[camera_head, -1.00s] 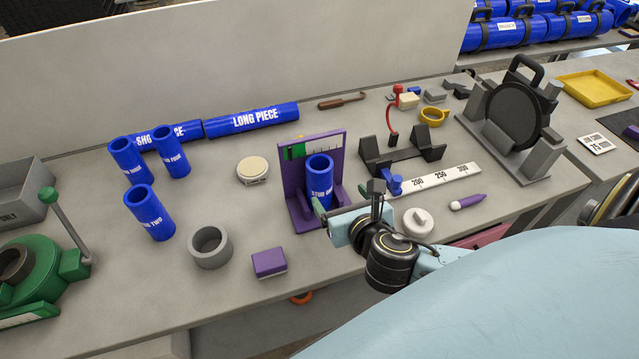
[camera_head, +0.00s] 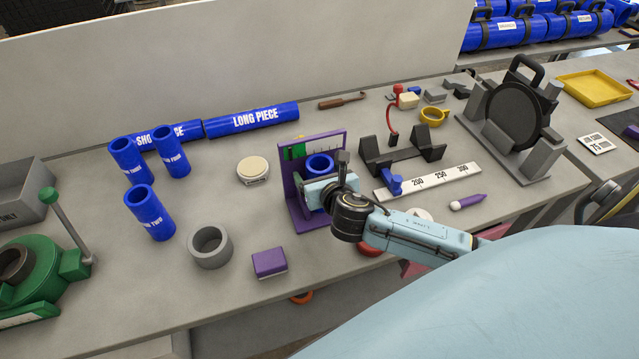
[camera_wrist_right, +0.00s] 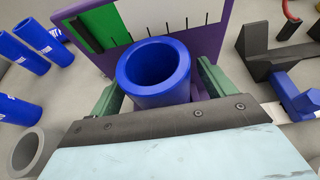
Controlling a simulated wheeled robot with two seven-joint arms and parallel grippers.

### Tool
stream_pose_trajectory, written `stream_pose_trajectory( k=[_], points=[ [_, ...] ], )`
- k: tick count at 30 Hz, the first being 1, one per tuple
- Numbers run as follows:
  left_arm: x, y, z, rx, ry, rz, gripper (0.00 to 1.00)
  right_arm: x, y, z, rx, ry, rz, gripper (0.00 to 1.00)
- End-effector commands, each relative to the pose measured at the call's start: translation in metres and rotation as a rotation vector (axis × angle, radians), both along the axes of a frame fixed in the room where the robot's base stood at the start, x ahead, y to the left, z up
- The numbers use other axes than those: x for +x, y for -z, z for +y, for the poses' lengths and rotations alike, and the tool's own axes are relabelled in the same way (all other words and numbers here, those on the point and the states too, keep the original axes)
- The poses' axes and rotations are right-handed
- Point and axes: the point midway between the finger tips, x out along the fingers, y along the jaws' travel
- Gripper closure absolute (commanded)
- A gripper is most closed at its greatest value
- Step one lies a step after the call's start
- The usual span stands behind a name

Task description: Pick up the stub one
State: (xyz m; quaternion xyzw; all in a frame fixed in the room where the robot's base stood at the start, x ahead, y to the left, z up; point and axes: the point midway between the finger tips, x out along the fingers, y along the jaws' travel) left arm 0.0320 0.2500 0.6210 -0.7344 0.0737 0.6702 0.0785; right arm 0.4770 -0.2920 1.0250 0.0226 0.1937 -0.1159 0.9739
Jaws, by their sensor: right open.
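Stub one (camera_head: 320,164) is a blue upright tube standing in the purple gauge stand (camera_head: 297,205). Its label is hidden behind my right gripper in the head view. In the right wrist view, the tube's open top (camera_wrist_right: 154,68) shows close up. My right gripper (camera_head: 325,183) is at the tube. Its green fingers (camera_wrist_right: 158,92) stand one on each side of the tube and are open. I cannot tell whether either finger touches it. My left gripper is not in view.
Other blue stubs (camera_head: 150,212) stand at the left. A grey ring (camera_head: 210,247) and a purple block (camera_head: 269,263) lie at the front. A black V-block cradle (camera_head: 402,158) and a white ruler (camera_head: 430,180) are to the right of the stand.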

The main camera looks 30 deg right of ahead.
Motion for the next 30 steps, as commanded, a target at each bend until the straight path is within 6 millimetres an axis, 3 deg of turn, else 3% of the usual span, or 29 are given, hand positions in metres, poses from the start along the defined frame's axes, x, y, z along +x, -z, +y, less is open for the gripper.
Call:
stream_pose_trajectory(
  k=[6,18,30],
  points=[
    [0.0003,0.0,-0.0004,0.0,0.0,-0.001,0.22,0.0001,0.0003,0.0001,0.001,0.0,0.001,0.21],
    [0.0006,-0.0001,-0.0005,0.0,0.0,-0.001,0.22,-0.0001,0.0003,0.0,0.001,0.0,0.001,0.72],
    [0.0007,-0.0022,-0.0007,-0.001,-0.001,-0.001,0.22,0.0005,-0.0092,-0.0001,0.001,0.0,-0.003,0.72]
  ],
)
